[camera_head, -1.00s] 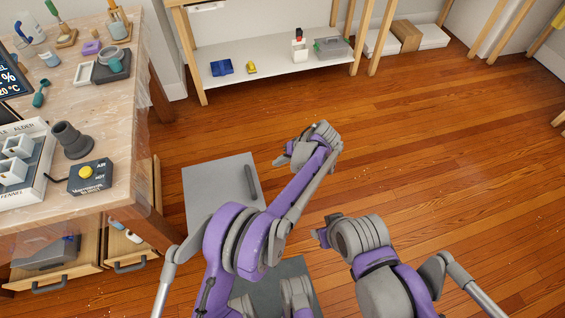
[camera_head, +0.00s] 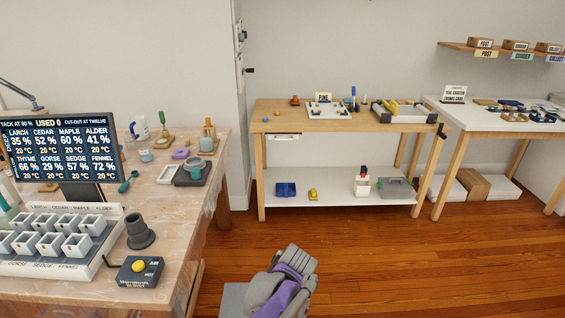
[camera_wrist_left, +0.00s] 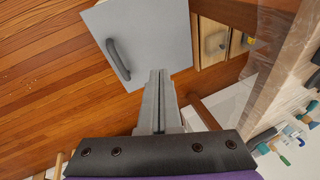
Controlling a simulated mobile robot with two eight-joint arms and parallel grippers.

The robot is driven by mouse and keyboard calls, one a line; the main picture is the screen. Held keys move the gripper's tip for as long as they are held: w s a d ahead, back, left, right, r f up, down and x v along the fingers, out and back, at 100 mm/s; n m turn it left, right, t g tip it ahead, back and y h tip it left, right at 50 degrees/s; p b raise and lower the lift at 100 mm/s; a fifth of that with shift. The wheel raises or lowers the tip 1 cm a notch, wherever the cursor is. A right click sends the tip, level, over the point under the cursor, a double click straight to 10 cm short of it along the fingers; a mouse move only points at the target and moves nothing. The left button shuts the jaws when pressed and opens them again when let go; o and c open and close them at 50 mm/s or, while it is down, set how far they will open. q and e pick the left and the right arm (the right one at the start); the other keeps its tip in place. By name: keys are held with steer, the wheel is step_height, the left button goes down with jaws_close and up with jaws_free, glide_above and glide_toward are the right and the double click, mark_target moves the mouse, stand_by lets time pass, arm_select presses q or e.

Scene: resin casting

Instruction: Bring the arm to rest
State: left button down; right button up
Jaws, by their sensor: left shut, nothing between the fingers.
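My left gripper (camera_wrist_left: 158,100) shows in the left wrist view with its grey fingers together and nothing between them. It points over the floor towards a grey panel with a dark handle, apart or touching I cannot tell. In the head view a purple and grey part of my arm (camera_head: 285,283) shows at the bottom middle, right of the workbench; its fingers cannot be made out there. My right gripper is not in view.
The workbench (camera_head: 180,228) at left holds a screen (camera_head: 62,150), white cups and a button box (camera_head: 139,272). A wooden table (camera_head: 345,125) with a lower shelf stands against the back wall. The grey panel (camera_wrist_left: 150,30) is near the gripper. Wood floor (camera_head: 420,265) at right is clear.

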arm_select(q)
steer(key=s+a+r+h, duration=0.2)
steer(key=s+a+r, duration=0.2)
steer(key=s+a, duration=0.7)
steer(key=s+a+f+n+t+h, duration=0.1)
steer(key=s+a+f+n+t, duration=0.15)
steer(key=s, duration=1.05)
step_height(320, 180, up, 18)
steer(key=w+p, duration=0.1)
steer(key=p, duration=1.5)
steer(key=shift+w+a+f, duration=0.15)
steer(key=shift+a+f, duration=0.05)
steer(key=shift+a, duration=0.2)
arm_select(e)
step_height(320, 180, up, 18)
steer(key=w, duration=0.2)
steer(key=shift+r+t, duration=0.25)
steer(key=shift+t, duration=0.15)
arm_select(q)
steer(key=shift+m, duration=0.25)
